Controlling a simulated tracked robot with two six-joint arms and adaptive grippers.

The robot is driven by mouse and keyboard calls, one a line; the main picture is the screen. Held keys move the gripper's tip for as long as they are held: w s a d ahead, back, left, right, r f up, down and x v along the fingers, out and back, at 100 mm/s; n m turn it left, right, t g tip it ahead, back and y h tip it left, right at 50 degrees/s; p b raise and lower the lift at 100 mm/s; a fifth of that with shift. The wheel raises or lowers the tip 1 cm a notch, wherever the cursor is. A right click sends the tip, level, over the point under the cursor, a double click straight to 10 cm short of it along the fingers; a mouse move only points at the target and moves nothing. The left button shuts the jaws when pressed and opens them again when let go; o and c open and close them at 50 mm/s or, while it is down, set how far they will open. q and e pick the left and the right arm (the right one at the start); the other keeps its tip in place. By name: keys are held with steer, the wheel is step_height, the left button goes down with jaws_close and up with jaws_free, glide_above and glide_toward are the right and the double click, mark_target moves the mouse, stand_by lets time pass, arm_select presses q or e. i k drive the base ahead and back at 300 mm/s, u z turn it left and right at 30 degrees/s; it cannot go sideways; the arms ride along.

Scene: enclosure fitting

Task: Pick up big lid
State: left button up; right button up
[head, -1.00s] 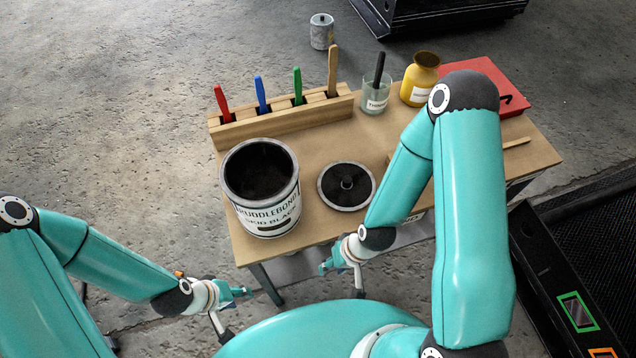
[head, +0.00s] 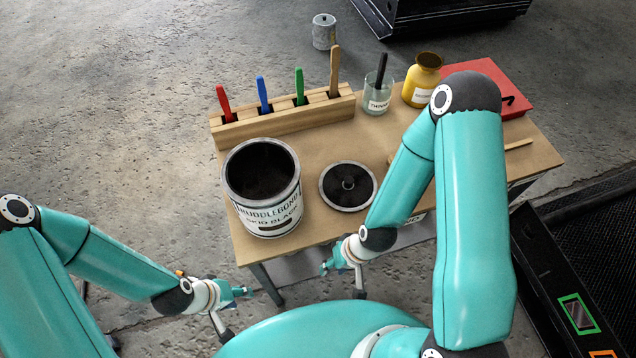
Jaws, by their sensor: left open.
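The big lid (head: 335,200) is a round dark disc with a grey rim and a small central knob. It lies flat on the wooden table, to the right of the large open paint can (head: 268,215). My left gripper (head: 246,291) is open and empty, off the table's front edge, below and left of the lid in the picture. My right gripper (head: 326,268) is near the front edge of the table, below the lid and apart from it. Its fingers are too small to tell whether they are open.
A wooden rack (head: 290,120) with red, blue and green handled tools and a wooden stick stands along the back. A glass jar (head: 377,102), a yellow bottle (head: 423,80) and a red case (head: 490,82) stand at the back right. My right arm covers part of the table right of the lid.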

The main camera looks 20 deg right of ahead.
mark_target(344, 186)
steer(key=z, duration=1.45)
steer(key=i, duration=0.1)
steer(key=u, duration=3.1)
steer(key=k, duration=1.9)
steer(key=z, duration=0.6)
steer(key=i, duration=0.95)
